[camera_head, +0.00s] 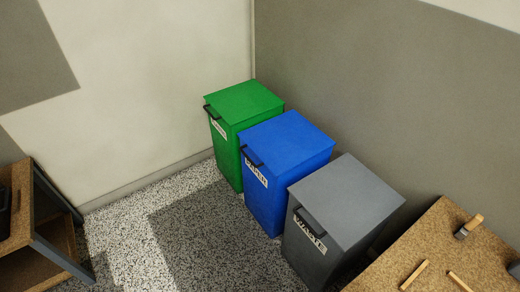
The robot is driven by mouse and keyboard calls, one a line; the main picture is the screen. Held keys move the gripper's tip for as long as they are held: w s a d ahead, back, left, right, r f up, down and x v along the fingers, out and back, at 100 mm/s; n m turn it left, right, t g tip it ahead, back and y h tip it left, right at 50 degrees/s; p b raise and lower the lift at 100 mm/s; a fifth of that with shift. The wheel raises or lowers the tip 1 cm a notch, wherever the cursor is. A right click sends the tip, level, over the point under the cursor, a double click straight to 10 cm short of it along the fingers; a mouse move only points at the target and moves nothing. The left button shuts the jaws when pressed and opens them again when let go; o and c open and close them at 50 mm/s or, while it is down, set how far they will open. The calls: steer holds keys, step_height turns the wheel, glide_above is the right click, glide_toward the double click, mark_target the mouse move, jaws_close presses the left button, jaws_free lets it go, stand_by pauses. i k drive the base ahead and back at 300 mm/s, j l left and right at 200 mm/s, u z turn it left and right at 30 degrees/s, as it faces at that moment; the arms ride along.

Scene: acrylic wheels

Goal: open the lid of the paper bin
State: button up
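The paper bin (272,201) is the blue one in the middle of a row of three, with a white "PAPER" label (256,172) on its front. Its blue lid (290,140) lies flat and shut on top.
A green bin (229,155) stands left of the paper bin and a grey "WASTE" bin (305,252) right of it, both lidded. A cork-topped table (440,250) is at lower right, a shelf unit (28,222) at lower left. Speckled floor (190,240) before the bins is clear.

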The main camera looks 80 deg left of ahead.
mark_target(284, 142)
steer(key=k+u, duration=0.15)
steer(key=u, duration=0.6)
steer(key=i+u, duration=0.1)
steer(key=u, duration=0.3)
steer(key=l+u, duration=0.1)
steer(key=u, duration=0.8)
steer(key=l+u, duration=0.1)
steer(key=u, duration=0.3)
steer(key=l+u, duration=0.1)
steer(key=u, duration=0.35)
steer(key=j+z, duration=0.1)
steer(key=j, duration=0.95)
steer(key=i+j+z, duration=0.1)
steer(key=i+j, duration=0.2)
steer(key=i+j+z, duration=0.1)
steer(key=i+j, duration=0.2)
steer(key=j, duration=0.25)
steer(key=i+j+z, duration=0.1)
steer(key=i+j, duration=0.15)
steer(key=j, duration=0.2)
steer(key=i+j+z, duration=0.1)
steer(key=i+j, duration=0.15)
steer(key=i, duration=0.25)
steer(key=i+j+z, duration=0.1)
steer(key=i+j, duration=0.2)
steer(key=i, duration=0.25)
